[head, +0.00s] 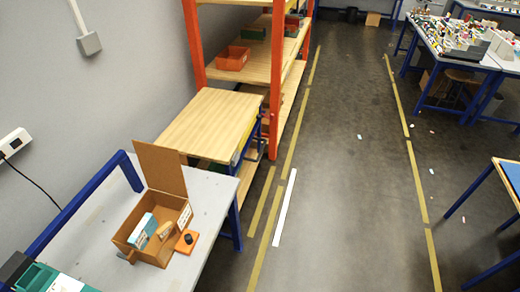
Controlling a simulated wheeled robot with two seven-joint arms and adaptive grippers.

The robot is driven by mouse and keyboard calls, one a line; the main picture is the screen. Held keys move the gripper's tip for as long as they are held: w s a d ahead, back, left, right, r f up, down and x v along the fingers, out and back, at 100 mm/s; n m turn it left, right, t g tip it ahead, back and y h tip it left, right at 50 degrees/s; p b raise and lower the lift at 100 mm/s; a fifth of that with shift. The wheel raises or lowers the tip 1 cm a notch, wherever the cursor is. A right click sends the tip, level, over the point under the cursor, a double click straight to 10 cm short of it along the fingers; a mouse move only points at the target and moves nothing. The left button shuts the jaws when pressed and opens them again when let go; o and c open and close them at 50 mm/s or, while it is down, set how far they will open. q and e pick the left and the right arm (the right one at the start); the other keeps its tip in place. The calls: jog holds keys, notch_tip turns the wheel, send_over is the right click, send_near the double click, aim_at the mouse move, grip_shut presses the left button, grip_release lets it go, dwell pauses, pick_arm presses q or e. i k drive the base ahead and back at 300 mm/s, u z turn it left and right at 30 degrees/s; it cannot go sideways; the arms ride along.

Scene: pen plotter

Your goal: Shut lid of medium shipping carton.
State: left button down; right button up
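The brown shipping carton (182,218) stands on the grey table at the lower left. Its lid (160,167) is open and stands roughly upright at the carton's far side. Inside I see a blue and white box (142,230) and a small tan item (165,230). An orange block with a black knob (186,241) is at the carton's near right side; I cannot tell whether it touches the carton. Neither of my grippers shows in the head view.
The grey table (85,245) has a blue rail along its wall side. Teal bins (38,278) stand at its near left corner. A wooden-topped bench (210,125) and an orange-framed shelf (192,40) lie beyond. The floor (350,200) to the right is mostly open.

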aim_at(161, 167)
jog(key=z, duration=1.35)
jog(key=i, duration=2.3)
jog(key=u, duration=2.7)
